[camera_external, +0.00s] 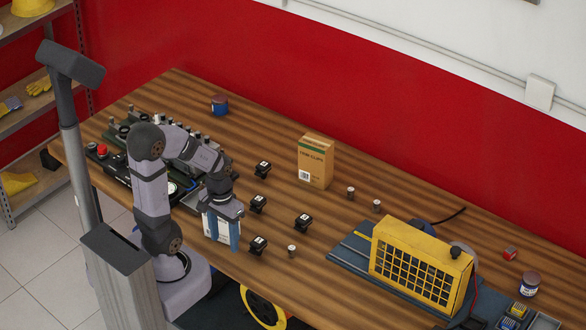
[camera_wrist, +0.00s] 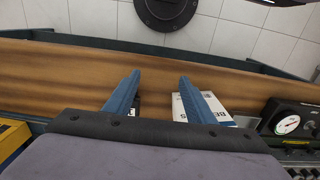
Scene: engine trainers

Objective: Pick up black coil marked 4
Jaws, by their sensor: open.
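Several small black coils with white number labels stand on the table in the external view: one at the back (camera_external: 262,169), one in the middle (camera_external: 258,204), one to the right (camera_external: 303,222) and one near the front (camera_external: 259,244). The digits are too small to read, so I cannot tell which is marked 4. My gripper (camera_external: 222,243) is open with its blue fingers pointing down, left of the front coil and apart from it. In the wrist view my gripper (camera_wrist: 159,76) has nothing between its fingertips. A small dark piece shows partly beside the left finger there; I cannot tell what it is.
A white printed box (camera_wrist: 190,108) lies close by the right finger. A gauge (camera_wrist: 287,124) on a black panel is further right. A cardboard box (camera_external: 316,161), small metal cylinders (camera_external: 350,192) and a yellow grille unit (camera_external: 420,265) stand right of my arm. The table's front edge is near.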

